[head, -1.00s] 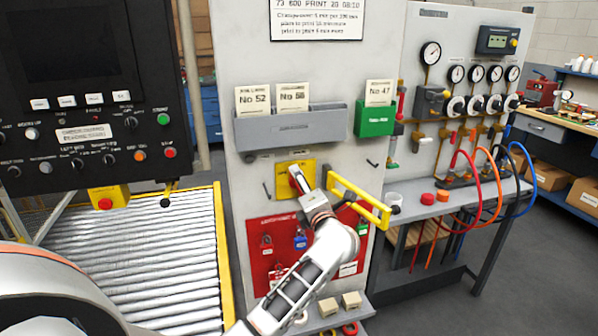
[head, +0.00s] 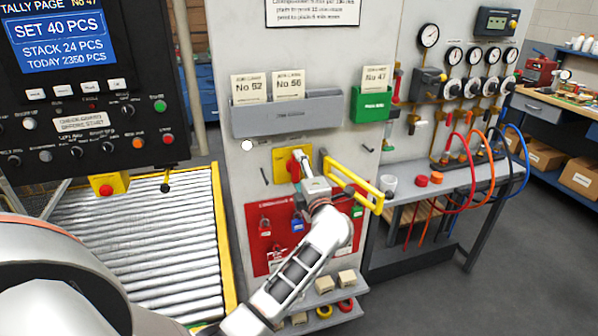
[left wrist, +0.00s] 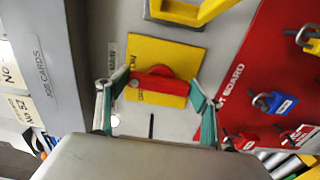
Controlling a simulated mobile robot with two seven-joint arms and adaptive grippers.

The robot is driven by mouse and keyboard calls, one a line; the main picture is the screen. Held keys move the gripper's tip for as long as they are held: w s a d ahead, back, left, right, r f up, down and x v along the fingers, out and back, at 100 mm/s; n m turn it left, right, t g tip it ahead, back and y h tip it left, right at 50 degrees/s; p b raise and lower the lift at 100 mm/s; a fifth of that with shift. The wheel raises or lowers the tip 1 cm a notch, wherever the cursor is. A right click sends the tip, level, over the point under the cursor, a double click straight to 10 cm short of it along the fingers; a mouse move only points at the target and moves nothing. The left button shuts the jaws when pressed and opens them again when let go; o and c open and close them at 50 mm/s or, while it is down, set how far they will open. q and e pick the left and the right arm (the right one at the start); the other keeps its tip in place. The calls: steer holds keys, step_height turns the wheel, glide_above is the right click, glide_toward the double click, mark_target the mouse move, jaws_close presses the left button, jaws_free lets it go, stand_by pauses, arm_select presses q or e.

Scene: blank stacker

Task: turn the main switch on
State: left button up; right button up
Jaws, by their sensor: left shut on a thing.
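The main switch is a red rotary handle (head: 293,165) on a yellow plate (head: 306,153), on the grey panel's front. My left gripper (head: 304,178) reaches it from the front and is shut on the red handle. In the left wrist view, the red handle (left wrist: 155,84) lies crosswise between the two fingers of my left gripper (left wrist: 155,93), in front of the yellow plate (left wrist: 180,55). A round lamp (head: 247,145) left above the switch glows white. The display (head: 55,40) at left is lit blue with text. My right gripper is not in view.
A yellow bar guard (head: 352,183) sticks out just right of the switch. A red lockout board (head: 262,236) with padlocks hangs below. A grey card holder (head: 288,115) is above. A roller conveyor (head: 150,255) lies to the left, a hose bench (head: 405,194) to the right.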

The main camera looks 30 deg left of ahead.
arm_select(q)
steer(key=shift+f, duration=0.1)
steer(key=o, duration=1.1)
steer(key=shift+o, duration=0.2)
steer(key=v, duration=1.2)
steer(key=shift+s, duration=0.1)
